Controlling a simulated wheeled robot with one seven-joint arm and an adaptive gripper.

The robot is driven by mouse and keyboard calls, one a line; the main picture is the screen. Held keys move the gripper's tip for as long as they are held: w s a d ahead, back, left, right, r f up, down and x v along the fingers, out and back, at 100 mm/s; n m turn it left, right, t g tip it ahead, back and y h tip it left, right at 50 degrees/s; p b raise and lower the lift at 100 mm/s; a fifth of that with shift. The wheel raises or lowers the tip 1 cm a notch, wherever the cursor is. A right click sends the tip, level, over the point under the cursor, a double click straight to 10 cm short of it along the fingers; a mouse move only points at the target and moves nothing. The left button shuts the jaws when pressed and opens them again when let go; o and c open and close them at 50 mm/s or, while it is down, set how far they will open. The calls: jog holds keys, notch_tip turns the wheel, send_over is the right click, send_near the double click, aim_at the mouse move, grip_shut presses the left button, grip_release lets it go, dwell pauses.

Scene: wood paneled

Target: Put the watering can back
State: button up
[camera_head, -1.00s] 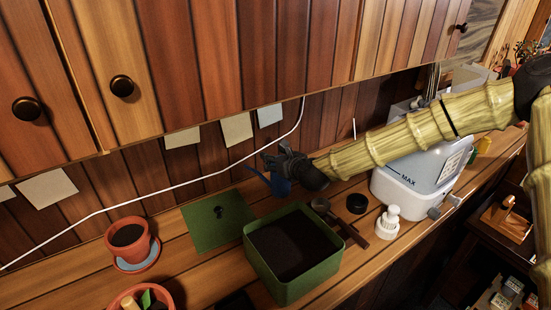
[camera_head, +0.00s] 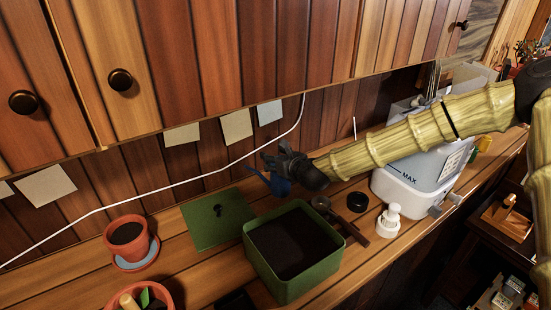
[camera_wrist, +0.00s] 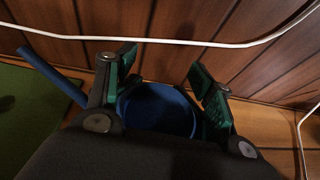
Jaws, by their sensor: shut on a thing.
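The blue watering can (camera_head: 280,186) is at my gripper (camera_head: 283,160), above the back of the wooden counter near the wall. In the wrist view the can's round blue body (camera_wrist: 158,108) sits between the two green-padded fingers of my gripper (camera_wrist: 165,85), which are shut on it. Its blue spout (camera_wrist: 52,75) points out to the left. The lower part of the can is hidden by my gripper's body, and I cannot tell whether its base touches the counter.
A green soil-filled box (camera_head: 316,285) stands in front of the can, with a green mat (camera_head: 200,232) to its left. Potted plants stand farther left. A white bottle (camera_head: 389,221) and a white-grey water tank (camera_head: 405,185) are at right. A white cable (camera_head: 160,190) crosses the wall.

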jog(key=o, duration=1.8)
jog(key=shift+c, duration=0.2)
jog(key=shift+o, duration=0.3)
jog(key=shift+o, duration=1.3)
jog(key=shift+s, duration=0.1)
jog(key=v, duration=1.2)
jog(key=shift+f, duration=0.1)
